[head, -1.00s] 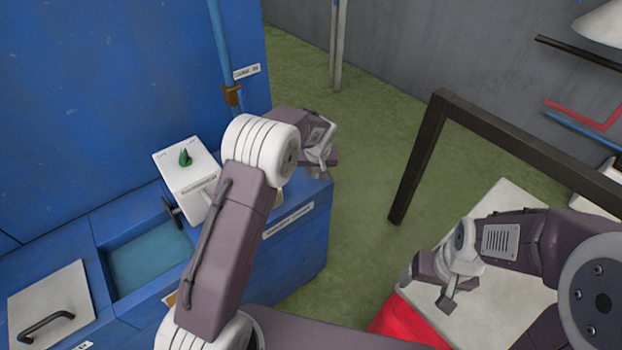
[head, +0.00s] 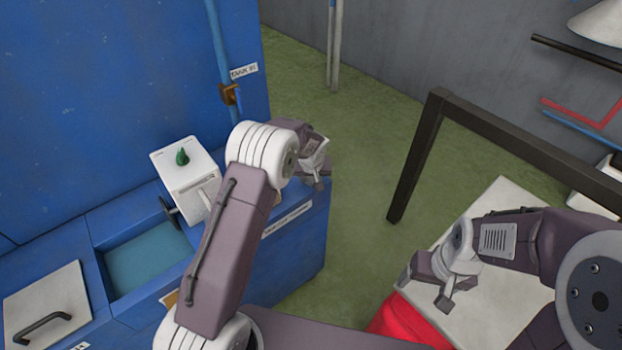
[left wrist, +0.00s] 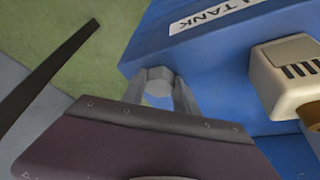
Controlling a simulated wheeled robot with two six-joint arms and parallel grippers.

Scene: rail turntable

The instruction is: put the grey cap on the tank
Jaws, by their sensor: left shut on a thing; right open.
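The cap is held near the edge of the blue tank body (left wrist: 215,60), whose label (left wrist: 215,12) reads "TANK". I cannot tell whether cap and tank touch. The arm hides part of the tank top in the head view. My right gripper (head: 428,284) is open and empty over the pale table.
The blue unit has an open basin (head: 150,258), a grey lid with a handle (head: 45,305) and a white box with a green knob (head: 186,170). A beige slotted part (left wrist: 290,75) shows in the wrist view.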

